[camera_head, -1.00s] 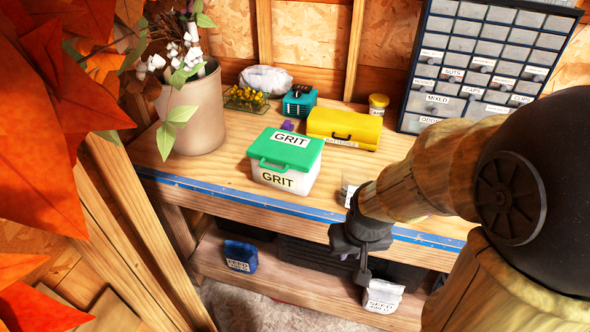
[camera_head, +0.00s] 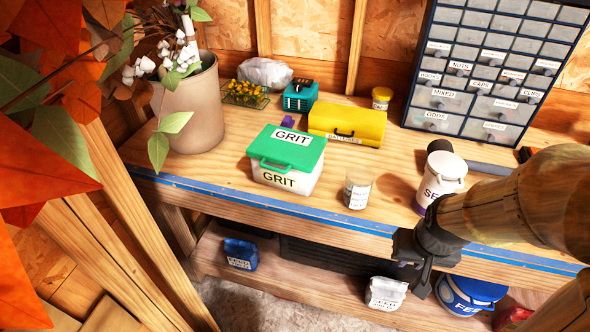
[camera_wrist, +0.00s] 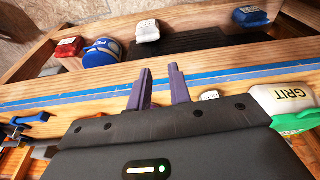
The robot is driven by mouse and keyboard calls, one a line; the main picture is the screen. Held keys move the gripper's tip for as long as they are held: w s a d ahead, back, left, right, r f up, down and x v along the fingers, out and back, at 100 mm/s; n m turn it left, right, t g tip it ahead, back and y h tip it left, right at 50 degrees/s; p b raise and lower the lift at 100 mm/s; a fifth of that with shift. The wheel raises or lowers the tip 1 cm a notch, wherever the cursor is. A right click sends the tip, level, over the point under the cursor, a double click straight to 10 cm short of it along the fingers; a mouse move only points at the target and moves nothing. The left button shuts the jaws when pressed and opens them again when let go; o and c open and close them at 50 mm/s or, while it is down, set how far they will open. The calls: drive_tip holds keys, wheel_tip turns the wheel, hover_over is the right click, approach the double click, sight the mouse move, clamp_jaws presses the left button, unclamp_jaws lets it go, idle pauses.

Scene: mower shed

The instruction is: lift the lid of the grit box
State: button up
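The grit box (camera_head: 287,162) stands on the workbench, a white box with "GRIT" labels. Its green lid (camera_head: 287,147) is closed, with a green handle at the front edge. In the wrist view the grit box (camera_wrist: 285,102) shows at the right, partly cut off by the frame. My gripper (camera_head: 422,272) is in front of the bench's front edge, to the right of the box and apart from it. In the wrist view my gripper's two dark fingers (camera_wrist: 160,88) stand apart with nothing between them.
A clear labelled jar (camera_head: 358,187) stands right of the grit box, and a white tub (camera_head: 440,180) farther right. A yellow case (camera_head: 347,124) sits behind. A potted plant (camera_head: 190,105) is at left. The lower shelf holds a blue bin (camera_head: 240,253) and a white bag (camera_head: 385,293).

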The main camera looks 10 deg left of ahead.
drive_tip(key=w+a+f+n+t+y+b, duration=0.3)
drive_tip(key=w+a+f+n+t+y, duration=0.15)
drive_tip(key=w+a+f, duration=0.7)
drive_tip(key=s+a+f+t+y+b, duration=0.1)
drive_tip(key=s+a+f+y+b, duration=0.1)
drive_tip(key=a+y, duration=0.7)
drive_tip(key=r+m+t, duration=0.1)
drive_tip(key=m+t, duration=0.2)
drive_tip(key=s+a+r+m+t+y+b, duration=0.1)
drive_tip(key=r+m+t, duration=0.1)
drive_tip(key=m+t, duration=0.1)
drive_tip(key=a+r+m+t, duration=0.1)
drive_tip(key=r+m+t, duration=0.1)
drive_tip(key=m+t, duration=0.1)
drive_tip(key=shift+s+a+m, duration=0.1)
drive_tip(key=shift+s+m, duration=0.15)
drive_tip(key=shift+s, duration=0.1)
drive_tip(key=shift+b, duration=0.45)
